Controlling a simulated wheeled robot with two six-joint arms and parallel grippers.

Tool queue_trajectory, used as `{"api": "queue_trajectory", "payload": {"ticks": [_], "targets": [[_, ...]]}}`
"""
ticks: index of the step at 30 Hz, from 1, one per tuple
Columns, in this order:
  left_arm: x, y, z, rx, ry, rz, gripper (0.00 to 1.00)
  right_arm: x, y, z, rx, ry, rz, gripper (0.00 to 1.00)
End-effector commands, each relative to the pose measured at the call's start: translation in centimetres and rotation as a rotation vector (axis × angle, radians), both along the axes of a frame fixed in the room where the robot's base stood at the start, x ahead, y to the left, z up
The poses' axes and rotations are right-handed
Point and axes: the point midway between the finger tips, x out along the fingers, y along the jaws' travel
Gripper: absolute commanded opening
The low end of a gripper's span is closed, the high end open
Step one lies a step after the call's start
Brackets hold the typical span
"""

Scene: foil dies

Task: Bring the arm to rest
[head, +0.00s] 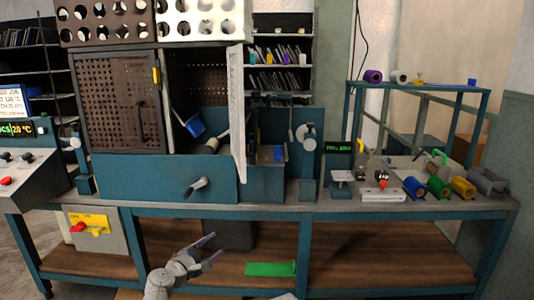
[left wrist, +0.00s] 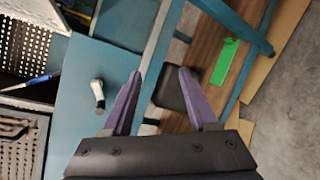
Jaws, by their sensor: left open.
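My left gripper (head: 207,248) is in front of the workbench, below the level of its top, near the lower shelf. Its two purple fingers also show in the left wrist view (left wrist: 158,98). They are spread apart with nothing between them. My right gripper is not in either view.
The blue workbench (head: 375,206) carries a cabinet with an open perforated door (head: 238,115) and a lever handle (head: 197,186). Colored rolls, such as a green one (head: 437,187), lie at the right. A green sheet (head: 270,268) lies on the lower wooden shelf (head: 385,265).

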Motion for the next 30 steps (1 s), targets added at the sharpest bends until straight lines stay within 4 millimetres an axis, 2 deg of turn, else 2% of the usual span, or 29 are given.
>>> {"api": "queue_trajectory", "payload": {"ticks": [1, 4, 6, 8, 9, 11, 12, 15, 18, 22, 25, 27, 30], "targets": [[-0.8, -2.2, -0.9, 0.078, 0.011, -0.072, 0.59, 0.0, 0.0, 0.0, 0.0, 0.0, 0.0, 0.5], [-3.2, -6.7, -3.6, 0.287, 0.033, -0.253, 0.59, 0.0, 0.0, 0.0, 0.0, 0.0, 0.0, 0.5], [-5.8, -10.0, -6.1, 0.473, 0.053, -0.423, 0.59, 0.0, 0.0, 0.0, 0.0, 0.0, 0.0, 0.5], [-8.6, -12.5, -8.6, 0.649, 0.071, -0.591, 0.59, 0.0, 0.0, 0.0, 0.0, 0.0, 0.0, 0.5], [-10.6, -13.7, -10.3, 0.767, 0.084, -0.707, 0.59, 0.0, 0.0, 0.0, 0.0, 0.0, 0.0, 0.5], [-13.6, -14.7, -12.5, 0.935, 0.105, -0.878, 0.59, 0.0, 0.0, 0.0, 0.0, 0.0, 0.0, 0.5], [-15.4, -14.9, -13.7, 1.033, 0.121, -0.981, 0.59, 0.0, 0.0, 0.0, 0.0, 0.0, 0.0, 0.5], [-19.1, -14.5, -15.8, 1.234, 0.16, -1.201, 0.59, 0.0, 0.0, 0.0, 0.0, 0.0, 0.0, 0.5], [-22.1, -13.5, -16.9, 1.39, 0.204, -1.387, 0.59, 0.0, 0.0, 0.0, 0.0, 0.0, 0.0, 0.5], [-25.1, -11.8, -17.4, 1.551, 0.269, -1.592, 0.59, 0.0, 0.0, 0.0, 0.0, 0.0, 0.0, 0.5], [-26.9, -10.4, -17.0, 1.655, 0.327, -1.731, 0.59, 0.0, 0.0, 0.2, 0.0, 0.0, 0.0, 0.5], [-26.5, -10.4, -14.7, 1.642, 0.322, -1.713, 0.59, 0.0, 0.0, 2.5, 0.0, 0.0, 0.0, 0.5], [-26.5, -10.5, -12.9, 1.64, 0.322, -1.71, 0.59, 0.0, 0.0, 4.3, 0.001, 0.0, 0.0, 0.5]]}}
